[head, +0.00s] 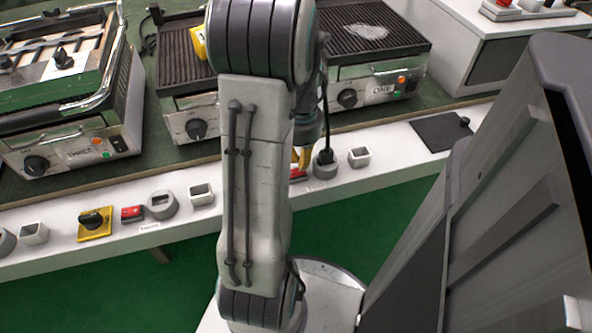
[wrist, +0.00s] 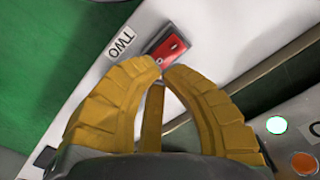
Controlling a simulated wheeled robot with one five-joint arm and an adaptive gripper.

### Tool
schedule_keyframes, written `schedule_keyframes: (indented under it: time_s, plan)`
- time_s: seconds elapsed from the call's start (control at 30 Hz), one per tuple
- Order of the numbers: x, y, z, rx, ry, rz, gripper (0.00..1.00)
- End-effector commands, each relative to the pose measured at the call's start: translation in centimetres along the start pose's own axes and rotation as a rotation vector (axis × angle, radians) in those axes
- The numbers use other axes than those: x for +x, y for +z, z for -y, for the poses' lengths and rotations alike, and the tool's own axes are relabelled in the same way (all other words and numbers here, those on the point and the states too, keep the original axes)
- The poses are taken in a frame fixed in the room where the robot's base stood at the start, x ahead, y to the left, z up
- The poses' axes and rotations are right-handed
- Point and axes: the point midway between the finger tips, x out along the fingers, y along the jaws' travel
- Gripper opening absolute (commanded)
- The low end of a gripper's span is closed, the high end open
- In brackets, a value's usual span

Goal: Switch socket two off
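The red switch (wrist: 168,48) of socket two shows in the wrist view, set in a dark frame beside a "TWO" label (wrist: 121,42). A pale mark is on its face; I cannot tell which way it is rocked. In the head view, part of a red switch (head: 297,174) shows just right of my arm. My gripper (wrist: 163,70) has yellow curved fingers with tips drawn together at the switch's near edge, holding nothing visible. Whether they touch it is unclear. In the head view my gripper (head: 303,157) is mostly hidden behind my arm.
A round grey socket (head: 325,166) with a black plug stands right of that switch. Another red switch (head: 132,213) and a yellow dial plate (head: 95,223) are on the white strip to the left. Grills (head: 375,60) stand behind. A large grey panel (head: 490,200) fills the right.

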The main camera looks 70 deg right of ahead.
Motion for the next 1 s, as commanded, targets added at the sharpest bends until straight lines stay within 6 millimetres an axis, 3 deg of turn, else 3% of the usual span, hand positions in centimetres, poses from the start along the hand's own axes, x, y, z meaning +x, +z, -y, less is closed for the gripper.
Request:
schedule_keyframes:
  time_s: [1.0]
  plan:
    - [1.4, 0.0, 0.0, 0.0, 0.0, 0.001, 0.0]
